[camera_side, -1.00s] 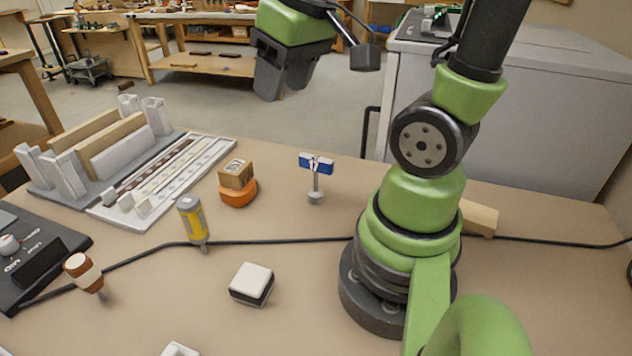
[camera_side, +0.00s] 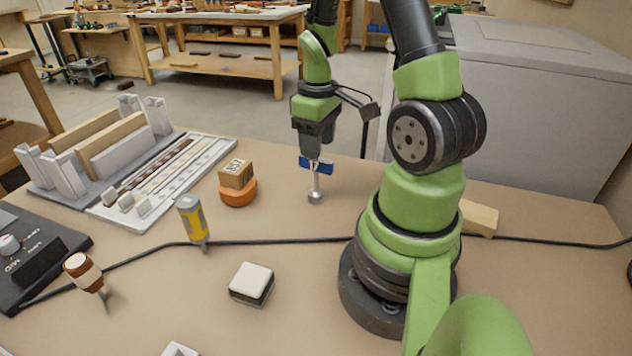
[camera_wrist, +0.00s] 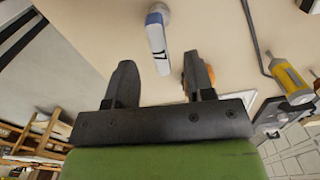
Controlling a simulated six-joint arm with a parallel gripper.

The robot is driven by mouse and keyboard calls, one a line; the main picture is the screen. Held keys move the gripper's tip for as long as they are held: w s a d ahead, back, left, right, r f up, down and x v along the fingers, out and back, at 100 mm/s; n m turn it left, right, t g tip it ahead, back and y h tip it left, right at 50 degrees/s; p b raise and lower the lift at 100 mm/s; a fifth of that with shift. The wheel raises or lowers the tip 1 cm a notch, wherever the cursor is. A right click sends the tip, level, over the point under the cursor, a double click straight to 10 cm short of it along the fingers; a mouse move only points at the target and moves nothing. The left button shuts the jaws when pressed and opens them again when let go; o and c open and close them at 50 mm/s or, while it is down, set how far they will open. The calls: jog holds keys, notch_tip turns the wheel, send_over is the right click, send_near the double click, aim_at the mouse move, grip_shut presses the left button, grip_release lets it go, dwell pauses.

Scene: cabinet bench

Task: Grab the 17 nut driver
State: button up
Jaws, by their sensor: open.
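The 17 nut driver has a blue and white T-handle (camera_side: 318,166) and a metal shaft. It stands upright on the bench, its socket end down. In the wrist view its handle (camera_wrist: 156,40) shows the number 17 and lies between and beyond my two fingers. My gripper (camera_side: 314,155) is open, pointing down right at the handle in the side view. The fingers (camera_wrist: 160,78) show apart in the wrist view with nothing clamped between them. Whether a finger touches the handle, I cannot tell.
A wooden block on an orange base (camera_side: 238,192) stands left of the driver. A yellow-grey screwdriver (camera_side: 193,218), a white-topped block (camera_side: 252,283) and a brown-white driver (camera_side: 83,272) are nearer. A black cable (camera_side: 290,240) crosses the bench. A white rack (camera_side: 222,143) is at left.

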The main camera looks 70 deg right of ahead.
aim_at(316, 179)
jog(key=shift+w+d+f, duration=0.1)
jog(key=shift+f, duration=1.1)
jog(key=shift+w+f, duration=0.1)
jog(key=shift+f, duration=1.05)
grip_shut()
